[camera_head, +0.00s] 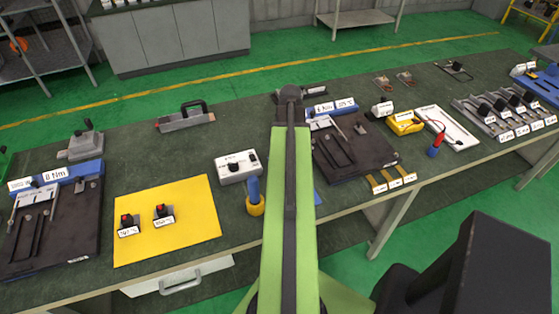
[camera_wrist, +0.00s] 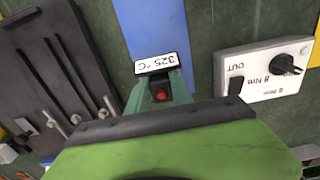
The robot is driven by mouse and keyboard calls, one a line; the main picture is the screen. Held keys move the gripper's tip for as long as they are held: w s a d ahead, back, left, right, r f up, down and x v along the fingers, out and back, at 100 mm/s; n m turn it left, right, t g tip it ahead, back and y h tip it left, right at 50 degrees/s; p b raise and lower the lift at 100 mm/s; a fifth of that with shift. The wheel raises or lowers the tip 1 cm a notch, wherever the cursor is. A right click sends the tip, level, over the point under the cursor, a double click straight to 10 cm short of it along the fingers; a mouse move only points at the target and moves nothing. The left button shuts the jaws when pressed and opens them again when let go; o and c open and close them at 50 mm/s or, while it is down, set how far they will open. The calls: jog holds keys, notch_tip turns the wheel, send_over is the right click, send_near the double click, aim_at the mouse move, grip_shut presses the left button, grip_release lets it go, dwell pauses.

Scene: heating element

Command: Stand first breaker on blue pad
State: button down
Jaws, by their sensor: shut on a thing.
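My gripper (camera_wrist: 160,88) is shut on a small breaker (camera_wrist: 162,95) with a red button and a white label reading 325 °C in the wrist view. The blue pad (camera_wrist: 150,25) lies beneath and beyond the breaker there. I cannot tell whether the breaker touches the pad. In the head view my arm hides the gripper, the held breaker and most of the pad; a sliver of the blue pad (camera_head: 317,198) shows right of the arm. Two other breakers (camera_head: 128,226) (camera_head: 163,214) stand on the yellow pad (camera_head: 190,245) at the left.
A white control box (camera_head: 238,167), also in the wrist view (camera_wrist: 262,70), stands beside the blue pad. A blue and yellow tool (camera_head: 254,197) stands close to my arm. A dark fixture plate (camera_head: 350,160) lies on the pad's other side. Bare green bench shows between them.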

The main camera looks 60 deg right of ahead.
notch_tip(320, 180, down, 4)
jog(key=b, duration=0.4)
jog(key=shift+w+f, duration=0.15)
jog(key=shift+a+r, duration=0.2)
jog(key=shift+r, duration=0.05)
jog(key=shift+w+f, duration=0.1)
jog(key=shift+f, duration=0.05)
jog(key=c, duration=1.1)
grip_release()
jog(key=shift+c, duration=0.2)
notch_tip(320, 180, up, 12)
jog(key=p, duration=1.2)
jog(key=shift+r+p, duration=0.25)
jog(key=shift+p, duration=0.05)
jog(key=shift+f, duration=0.1)
